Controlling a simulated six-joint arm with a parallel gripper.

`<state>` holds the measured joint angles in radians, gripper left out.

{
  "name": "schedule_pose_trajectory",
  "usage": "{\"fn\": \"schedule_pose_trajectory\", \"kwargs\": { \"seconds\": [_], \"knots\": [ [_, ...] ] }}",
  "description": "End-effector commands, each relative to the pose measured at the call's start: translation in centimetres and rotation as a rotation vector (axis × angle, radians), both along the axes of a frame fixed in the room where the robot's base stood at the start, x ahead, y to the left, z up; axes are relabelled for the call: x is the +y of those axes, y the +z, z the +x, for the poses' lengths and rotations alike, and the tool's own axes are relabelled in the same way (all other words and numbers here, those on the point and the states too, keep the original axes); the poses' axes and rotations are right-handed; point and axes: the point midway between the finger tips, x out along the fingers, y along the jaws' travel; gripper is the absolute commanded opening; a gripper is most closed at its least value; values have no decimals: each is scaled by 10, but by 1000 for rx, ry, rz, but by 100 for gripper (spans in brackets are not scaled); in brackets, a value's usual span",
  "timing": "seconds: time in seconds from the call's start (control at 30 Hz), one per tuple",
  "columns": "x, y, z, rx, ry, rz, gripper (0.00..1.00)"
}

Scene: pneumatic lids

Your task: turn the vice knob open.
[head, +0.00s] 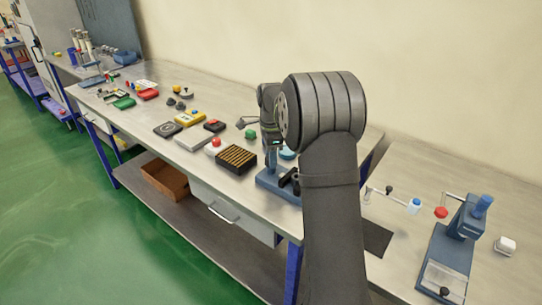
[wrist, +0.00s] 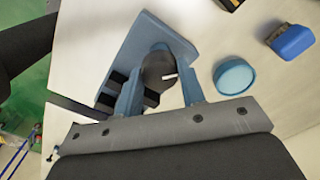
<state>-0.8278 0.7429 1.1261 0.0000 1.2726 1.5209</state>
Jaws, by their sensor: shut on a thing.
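The vice has a blue base plate (wrist: 138,38) that fills the upper middle of the wrist view, with black jaw blocks at its lower left. Its dark round knob (wrist: 157,66) bears a white mark pointing right. My gripper (wrist: 162,76) reaches in from below with one blue-grey finger on each side of the knob, shut on it. In the head view the vice (head: 268,184) stands near the front edge of the bench, partly behind my arm. My gripper's fingertips and the knob are hard to make out there.
A round blue lid (wrist: 233,76) lies right of the vice, and a blue-capped item (wrist: 290,40) lies beyond it. In the head view a black tray with brass-coloured rows (head: 237,158) sits left of the vice. A blue press-like fixture (head: 447,250) stands at far right.

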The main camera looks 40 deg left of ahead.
Motion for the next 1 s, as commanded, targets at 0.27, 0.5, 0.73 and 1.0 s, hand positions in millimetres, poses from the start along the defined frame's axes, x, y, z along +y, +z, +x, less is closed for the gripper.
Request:
{"fn": "schedule_pose_trajectory", "kwargs": {
  "seconds": [0.27,0.5,0.73,1.0],
  "knots": [
    [0,0,0,0,263,0,14],
    [0,0,0,0,490,0,14],
    [0,0,0,0,708,0,14],
    [0,0,0,0,965,0,14]
  ]
}}
